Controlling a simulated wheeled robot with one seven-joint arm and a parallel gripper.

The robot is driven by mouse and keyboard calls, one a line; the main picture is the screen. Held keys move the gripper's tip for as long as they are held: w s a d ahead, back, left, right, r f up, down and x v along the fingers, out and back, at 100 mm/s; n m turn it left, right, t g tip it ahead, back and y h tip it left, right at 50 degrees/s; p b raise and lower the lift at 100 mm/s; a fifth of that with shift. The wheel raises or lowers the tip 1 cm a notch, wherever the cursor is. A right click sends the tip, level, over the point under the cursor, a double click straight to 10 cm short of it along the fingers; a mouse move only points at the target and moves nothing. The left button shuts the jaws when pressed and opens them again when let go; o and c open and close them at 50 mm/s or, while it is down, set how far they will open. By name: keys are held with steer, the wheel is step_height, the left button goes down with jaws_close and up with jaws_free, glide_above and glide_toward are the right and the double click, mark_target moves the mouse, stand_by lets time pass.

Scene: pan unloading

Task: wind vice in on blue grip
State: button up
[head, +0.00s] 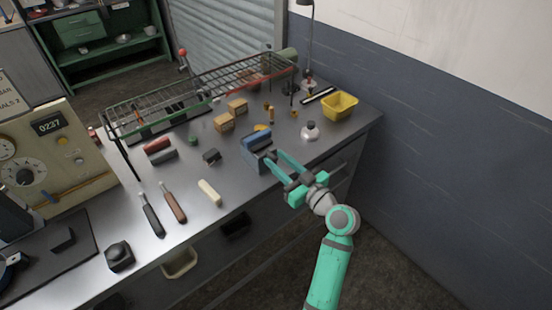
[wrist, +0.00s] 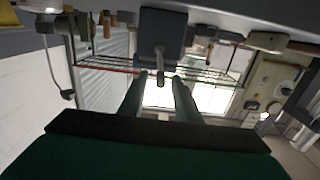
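The grey-blue vice (head: 253,160) stands near the front edge of the workbench, right of centre. A blue block, seemingly the blue grip (head: 256,137), sits at its top; I cannot tell whether the jaws touch it. In the wrist view the vice (wrist: 163,32) appears upside down, with its screw and handle (wrist: 159,66) pointing toward me. My gripper (head: 273,157) is just in front of the vice, on its right side. In the wrist view my gripper's fingers (wrist: 158,80) are apart, with the handle end between or just beyond their tips. Nothing is clearly held.
A wire rack (head: 205,88) runs along the bench's back. A white-topped bottle (head: 309,131) and a yellow bin (head: 340,105) stand right of the vice. A cream bar (head: 209,192) and two handled tools lie left. The wall is close on the right.

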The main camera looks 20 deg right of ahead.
steer(key=shift+w+a, duration=0.35)
steer(key=shift+w, duration=0.25)
steer(key=shift+c, duration=0.2)
jaws_close()
